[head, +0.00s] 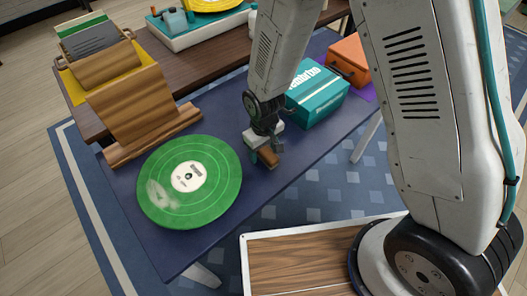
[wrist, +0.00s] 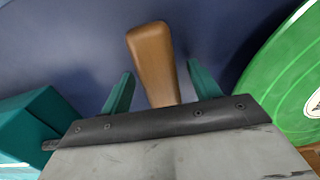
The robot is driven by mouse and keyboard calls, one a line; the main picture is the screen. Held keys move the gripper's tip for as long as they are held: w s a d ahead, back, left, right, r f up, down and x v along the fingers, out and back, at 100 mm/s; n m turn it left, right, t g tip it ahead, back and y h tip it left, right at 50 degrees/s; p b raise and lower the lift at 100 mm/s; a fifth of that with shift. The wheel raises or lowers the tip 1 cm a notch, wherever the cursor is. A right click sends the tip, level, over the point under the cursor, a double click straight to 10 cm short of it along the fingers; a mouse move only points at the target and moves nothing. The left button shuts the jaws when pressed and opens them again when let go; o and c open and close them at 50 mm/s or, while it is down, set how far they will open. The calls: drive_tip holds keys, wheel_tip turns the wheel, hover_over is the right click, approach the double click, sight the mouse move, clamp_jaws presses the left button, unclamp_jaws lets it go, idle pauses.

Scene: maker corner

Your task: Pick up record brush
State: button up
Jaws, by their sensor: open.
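The record brush, a brown wooden bar (head: 268,158), lies on the dark blue table right of the green record. In the wrist view the brush (wrist: 152,60) runs between the two teal fingers, and its near part is hidden behind the gripper body. My gripper (head: 262,150) is low over the table at the brush. In the wrist view my gripper (wrist: 160,88) is open, with its fingers on either side of the brush and visible gaps to it. I cannot tell how far the fingers reach down.
A green record (head: 220,165) with a dusty patch lies left of the gripper, and a teal box (head: 318,92) stands close on the right. An orange box (head: 350,60) is farther right. A wooden stand (head: 135,108) is at the left. The blue tabletop (head: 185,255) is clear in front.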

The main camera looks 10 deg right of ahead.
sight(264, 149)
drive_tip(key=c, duration=1.1)
wheel_tip(264, 149, up, 10)
drive_tip(key=shift+r, duration=0.1)
